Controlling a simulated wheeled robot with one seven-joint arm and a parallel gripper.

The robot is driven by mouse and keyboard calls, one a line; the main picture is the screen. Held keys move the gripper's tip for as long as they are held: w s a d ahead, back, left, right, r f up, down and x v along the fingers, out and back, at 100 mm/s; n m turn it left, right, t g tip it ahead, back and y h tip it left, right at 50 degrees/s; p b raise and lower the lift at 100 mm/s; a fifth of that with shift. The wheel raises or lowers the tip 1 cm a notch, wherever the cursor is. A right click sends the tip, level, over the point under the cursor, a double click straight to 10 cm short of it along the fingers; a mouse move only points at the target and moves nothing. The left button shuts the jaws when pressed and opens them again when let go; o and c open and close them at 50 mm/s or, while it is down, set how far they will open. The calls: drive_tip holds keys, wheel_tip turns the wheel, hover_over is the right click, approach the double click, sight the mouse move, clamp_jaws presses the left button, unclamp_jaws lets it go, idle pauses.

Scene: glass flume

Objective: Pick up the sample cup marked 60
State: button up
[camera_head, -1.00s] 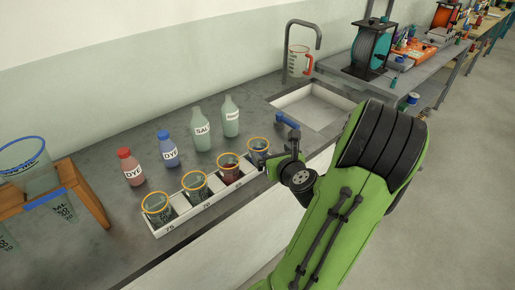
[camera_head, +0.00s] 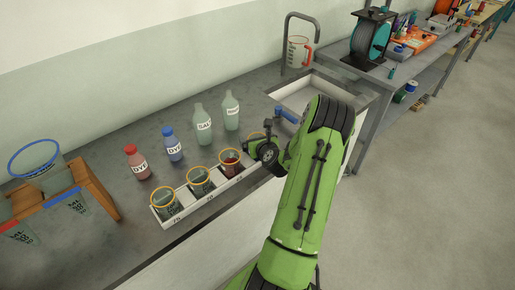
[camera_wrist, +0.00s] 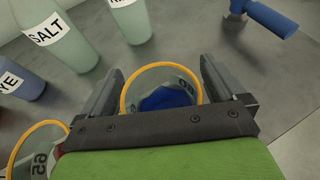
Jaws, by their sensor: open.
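The sample cup marked 60 (camera_wrist: 162,73) is clear with an orange rim and has something blue inside. In the wrist view it sits between the two spread fingers of my gripper (camera_wrist: 160,68), one finger on each side. My gripper is open; I cannot tell whether a finger touches the cup. In the head view my gripper (camera_head: 262,148) hides most of this cup (camera_head: 254,136) at the right end of the white rack (camera_head: 185,225). A neighbouring cup marked 65 (camera_wrist: 38,150) shows at the lower left of the wrist view.
More orange-rimmed cups (camera_head: 200,181) stand in the rack. Behind are red (camera_head: 137,163) and blue (camera_head: 173,147) dye bottles, a salt bottle (camera_head: 203,127) and another pale bottle (camera_head: 231,112). A blue-handled tap (camera_head: 287,115) and sink (camera_head: 305,95) lie close to the right.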

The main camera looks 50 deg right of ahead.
drive_tip(key=shift+s, duration=0.1)
drive_tip(key=shift+c, duration=0.4)
drive_tip(key=c, duration=0.9)
drive_tip(key=shift+c, duration=0.3)
drive_tip(key=shift+r, duration=0.15)
